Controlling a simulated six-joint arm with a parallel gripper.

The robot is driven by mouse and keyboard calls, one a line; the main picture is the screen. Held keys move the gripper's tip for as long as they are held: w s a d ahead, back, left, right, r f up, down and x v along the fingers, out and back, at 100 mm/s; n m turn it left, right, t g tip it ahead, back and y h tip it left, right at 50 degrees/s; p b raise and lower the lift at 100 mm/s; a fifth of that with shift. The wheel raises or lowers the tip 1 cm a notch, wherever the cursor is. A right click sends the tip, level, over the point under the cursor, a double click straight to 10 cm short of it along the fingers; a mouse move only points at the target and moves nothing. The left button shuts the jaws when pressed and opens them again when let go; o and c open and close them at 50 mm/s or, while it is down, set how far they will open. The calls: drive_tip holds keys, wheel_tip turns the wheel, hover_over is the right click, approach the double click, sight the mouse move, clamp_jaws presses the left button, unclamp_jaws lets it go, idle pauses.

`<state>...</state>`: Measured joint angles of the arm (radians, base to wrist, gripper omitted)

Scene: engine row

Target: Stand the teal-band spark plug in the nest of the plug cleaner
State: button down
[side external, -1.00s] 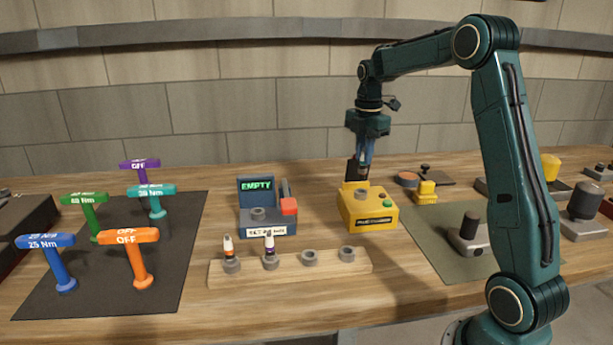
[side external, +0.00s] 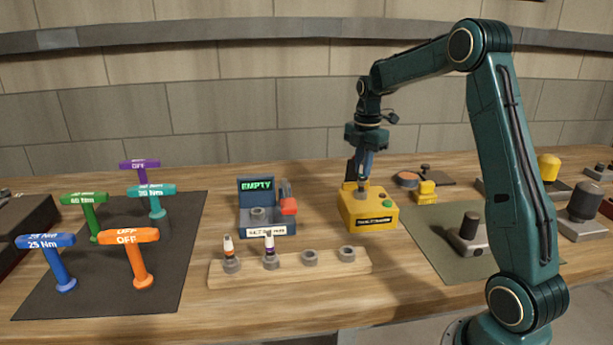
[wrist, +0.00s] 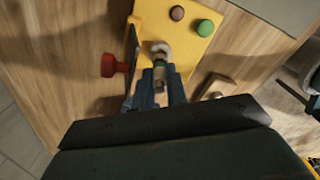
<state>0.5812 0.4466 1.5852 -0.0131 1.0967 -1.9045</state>
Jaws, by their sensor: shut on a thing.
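The yellow plug cleaner (side external: 368,211) stands on the bench right of the middle, with a green button and a dark label on its front. It also shows in the wrist view (wrist: 168,14). Its grey nest (wrist: 160,50) lies directly at my fingertips. My gripper (side external: 363,184) points down over the nest, its tips just at nest height. It is shut on a spark plug, mostly hidden between the fingers. I cannot tell whether the plug's lower end touches the bottom of the nest.
A wooden rack (side external: 290,267) holds an orange-band plug (side external: 229,246) and a purple-band plug (side external: 269,244); its two right holders are empty. A blue tester (side external: 266,212) reading EMPTY stands left of the cleaner. Several coloured T-handles stand on a dark mat (side external: 180,270) at left.

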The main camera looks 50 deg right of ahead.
drive_tip(key=shift+f, duration=0.65)
drive_tip(key=shift+f, duration=0.1)
drive_tip(key=c, duration=1.3)
unclamp_jaws()
wheel_tip(320, 180, up, 14)
drive_tip(key=shift+s+f, duration=0.1)
drive_tip(key=shift+s, duration=0.05)
drive_tip(key=shift+a, duration=0.1)
